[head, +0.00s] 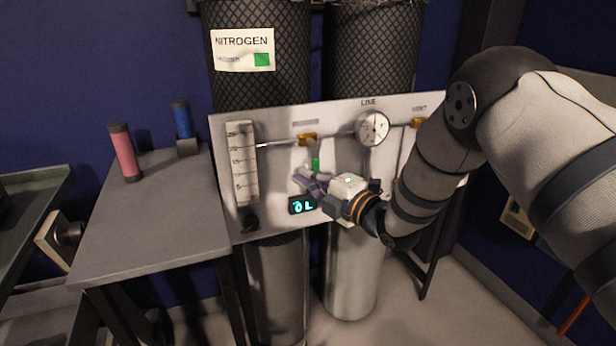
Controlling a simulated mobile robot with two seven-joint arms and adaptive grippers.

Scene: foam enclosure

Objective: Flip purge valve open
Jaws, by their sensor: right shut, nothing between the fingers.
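A pale panel (282,125) stands in front of two dark mesh-wrapped cylinders. It carries an orange valve fitting (308,139) under a small blurred label, and another orange fitting (418,122) under a label at the upper right. A small green piece (315,163) shows below the first fitting, just above my right gripper. I cannot read which fitting is marked purge. My right gripper (298,182) is shut and empty, in front of the panel's middle, its fingers pointing left. Whether it touches the panel or the green piece is unclear. My right arm hides the panel's right part. My left gripper is out of view.
A round gauge (373,128) sits between the fittings. A flow scale (242,162) is at the panel's left, and a lit display (303,205) is below my gripper. A grey table (150,215) at left holds a pink cylinder (125,152) and a blue one (182,122).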

